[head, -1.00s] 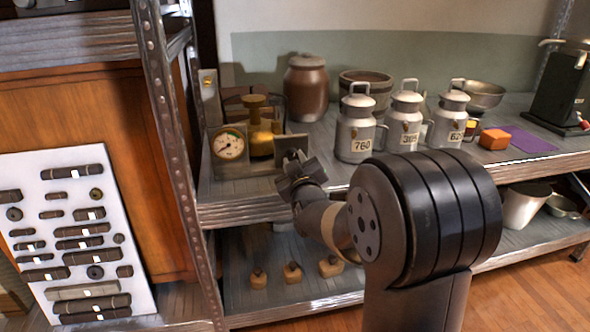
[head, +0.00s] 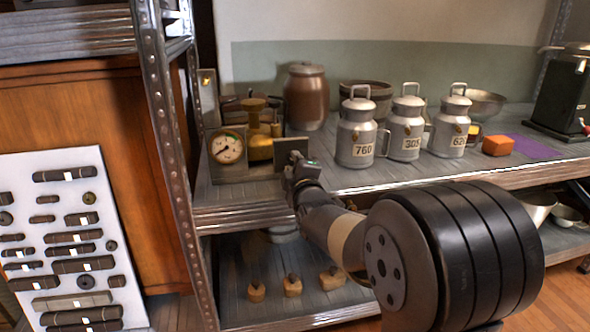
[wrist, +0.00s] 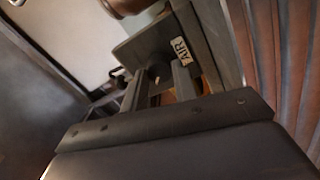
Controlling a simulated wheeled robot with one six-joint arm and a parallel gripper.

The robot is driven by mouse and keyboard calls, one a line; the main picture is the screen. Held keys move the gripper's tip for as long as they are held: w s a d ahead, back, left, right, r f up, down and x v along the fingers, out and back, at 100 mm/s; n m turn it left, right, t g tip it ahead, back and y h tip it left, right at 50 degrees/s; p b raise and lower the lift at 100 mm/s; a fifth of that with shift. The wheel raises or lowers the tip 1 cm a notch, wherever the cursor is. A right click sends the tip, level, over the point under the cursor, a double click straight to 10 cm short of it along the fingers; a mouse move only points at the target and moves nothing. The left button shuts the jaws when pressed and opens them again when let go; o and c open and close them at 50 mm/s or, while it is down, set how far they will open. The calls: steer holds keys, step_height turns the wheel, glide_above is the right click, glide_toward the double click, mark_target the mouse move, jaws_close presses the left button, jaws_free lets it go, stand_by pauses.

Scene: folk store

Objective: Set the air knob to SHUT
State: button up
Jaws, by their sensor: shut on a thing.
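The air knob (wrist: 157,73) is a small dark knob on a grey plate with a white AIR label (wrist: 180,48) in the wrist view. The same plate (head: 291,148) stands beside the gauge in the head view. My gripper (wrist: 157,86) reaches the plate, with its two fingers on either side of the knob, shut on it. In the head view my gripper (head: 297,160) is in front of the plate and hides the knob. No SHUT mark or pointer can be read.
A dial gauge (head: 228,150) and a brass valve (head: 258,135) stand left of the plate. Several numbered milk cans (head: 356,136) stand to its right on the shelf (head: 400,178). A metal shelf post (head: 172,150) rises at the left.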

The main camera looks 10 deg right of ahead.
steer(key=shift+n, duration=0.4)
steer(key=o, duration=1)
steer(key=shift+c, duration=0.2)
steer(key=s+p, duration=0.2)
steer(key=s, duration=0.8)
steer(key=shift+s+f, duration=0.25)
steer(key=shift+s, duration=0.15)
steer(key=shift+w, duration=0.1)
steer(key=w, duration=0.3)
steer(key=w+b, duration=0.1)
steer(key=w, duration=0.3)
steer(key=w+b, duration=0.1)
steer(key=w, duration=0.2)
steer(key=shift+w+r, duration=0.25)
steer(key=shift+w, duration=0.1)
